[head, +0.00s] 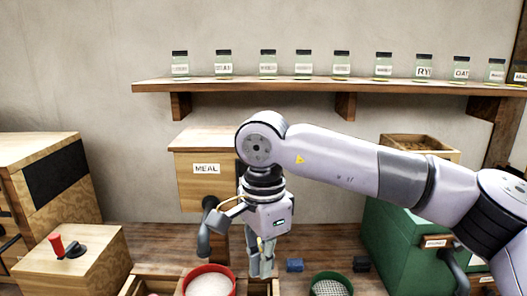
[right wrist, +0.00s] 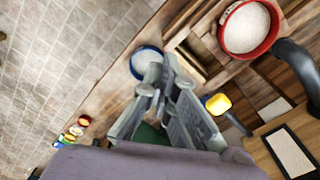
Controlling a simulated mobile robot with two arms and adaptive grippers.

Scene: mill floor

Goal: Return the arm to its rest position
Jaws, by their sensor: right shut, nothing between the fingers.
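My right arm (head: 335,165) reaches in from the right in the head view, with its elbow bent and the hand pointing down. My right gripper (head: 262,272) is shut and empty, above the bench between a red bowl of white meal and a green-rimmed sieve. In the right wrist view the fingers of the right gripper (right wrist: 161,75) are together with nothing between them. My left gripper is in neither view.
The red bowl (head: 208,268) stands left of the gripper, the green sieve (head: 332,274) right. A MEAL bin (head: 203,185) is behind, a green machine (head: 395,245) at right. A jar shelf (head: 300,87) runs above. A blue-rimmed bowl (right wrist: 147,48) shows near the fingertips.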

